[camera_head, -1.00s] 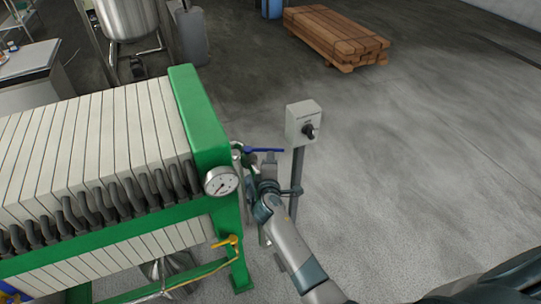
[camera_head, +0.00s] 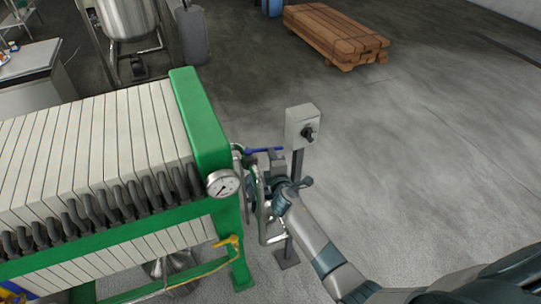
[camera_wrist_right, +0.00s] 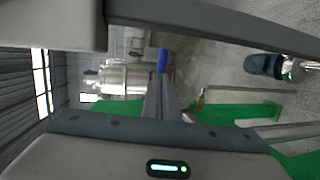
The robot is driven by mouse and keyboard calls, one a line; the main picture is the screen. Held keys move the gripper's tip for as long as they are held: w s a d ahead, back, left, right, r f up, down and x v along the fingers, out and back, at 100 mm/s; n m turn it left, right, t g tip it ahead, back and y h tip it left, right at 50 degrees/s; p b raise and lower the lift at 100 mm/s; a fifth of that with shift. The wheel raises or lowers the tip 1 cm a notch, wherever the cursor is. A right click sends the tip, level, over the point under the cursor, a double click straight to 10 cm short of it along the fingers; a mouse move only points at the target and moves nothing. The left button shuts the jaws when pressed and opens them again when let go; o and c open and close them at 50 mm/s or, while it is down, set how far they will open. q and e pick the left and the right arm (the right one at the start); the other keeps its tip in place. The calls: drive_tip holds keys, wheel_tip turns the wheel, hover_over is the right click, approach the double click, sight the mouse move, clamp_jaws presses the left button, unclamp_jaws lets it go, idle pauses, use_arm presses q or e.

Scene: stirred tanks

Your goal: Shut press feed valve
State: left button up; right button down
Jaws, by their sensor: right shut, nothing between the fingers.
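The press feed valve's blue lever (camera_head: 264,150) sticks out to the right from pipework at the end of the green filter press. My right gripper (camera_head: 277,158) is shut and empty, close beside the lever's outer end, with the forearm coming in from the lower right. In the right wrist view the shut fingers (camera_wrist_right: 161,100) point at the blue lever end (camera_wrist_right: 162,60). I cannot tell whether they touch it. The valve body is partly hidden behind the gauge and the gripper. My left gripper is out of view.
The green press frame (camera_head: 200,115) with a round gauge (camera_head: 222,183) stands just left of the gripper. A grey switch box (camera_head: 302,126) on a post stands to its right. A yellow-handled valve (camera_head: 229,242) sits lower. Open floor lies right, with stacked timber (camera_head: 335,35) behind.

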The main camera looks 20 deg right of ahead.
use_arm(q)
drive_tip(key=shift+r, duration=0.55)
use_arm(e)
drive_tip(key=shift+w+d+r+n+y, duration=0.1)
drive_tip(key=shift+w+d+n+y, duration=0.65)
drive_tip(key=shift+w+n+y, duration=0.35)
use_arm(q)
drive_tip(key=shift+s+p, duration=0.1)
drive_tip(key=shift+p, duration=0.2)
use_arm(e)
drive_tip(key=shift+s, duration=0.1)
